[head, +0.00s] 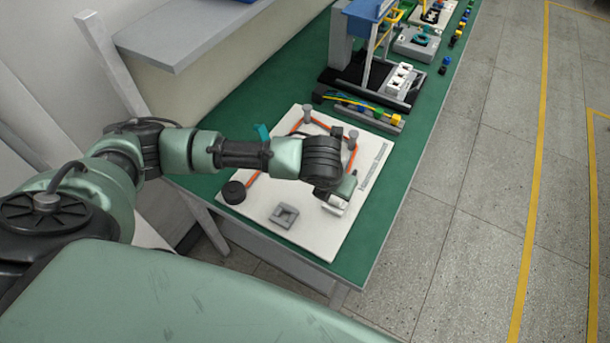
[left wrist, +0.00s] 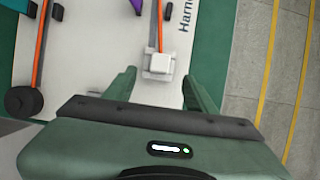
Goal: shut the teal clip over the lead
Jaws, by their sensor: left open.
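The teal clip (head: 263,132) sticks up behind my left forearm in the head view, and its base is hidden. A teal piece (left wrist: 137,5) also shows at the top edge of the left wrist view, mostly cut off. The orange lead (head: 256,181) runs around the white board; part of it is behind my arm. One end of the lead (left wrist: 160,28) meets a white plug (left wrist: 158,63) in a grey holder. My left gripper (left wrist: 159,75) is open and empty, its fingers on either side of the plug in that view. My right gripper is not in view.
The white board (head: 325,240) lies on the green bench. It bears a black round part (head: 234,192), a grey square block (head: 285,215) and grey posts (head: 306,114). A grey tray of coloured parts (head: 365,115) and a black rack stand beyond it.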

